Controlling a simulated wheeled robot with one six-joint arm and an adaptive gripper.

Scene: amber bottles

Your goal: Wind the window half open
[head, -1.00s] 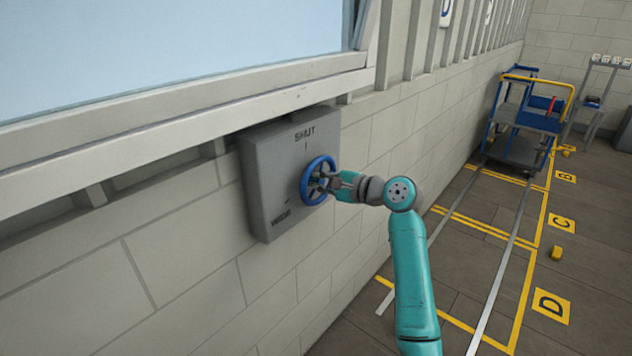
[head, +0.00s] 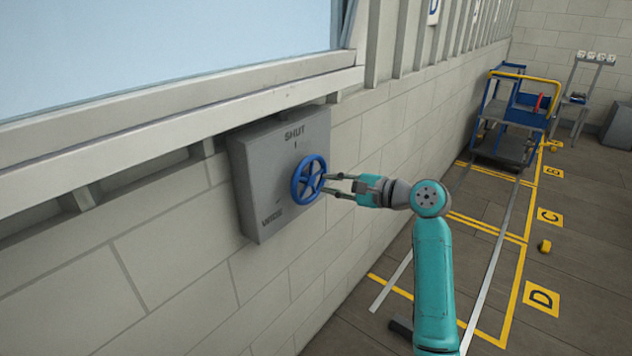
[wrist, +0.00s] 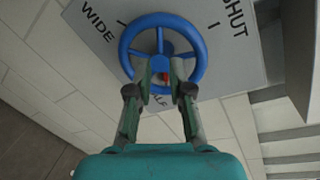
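A blue spoked handwheel (head: 309,178) is mounted on a grey wall box (head: 262,180) marked SHUT at the top and WIDE at the lower left. In the wrist view the wheel (wrist: 126,55) shows with SHUT, WIDE and a partly hidden label ending in "LF". A small red mark (wrist: 165,78) shows near the wheel's hub, between my fingertips.
The window sill (head: 190,135) juts out just above the box. A blue trolley (head: 510,120) with a yellow handle stands at the far right by the wall. A small yellow block (head: 544,246) lies on the floor near the yellow markings.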

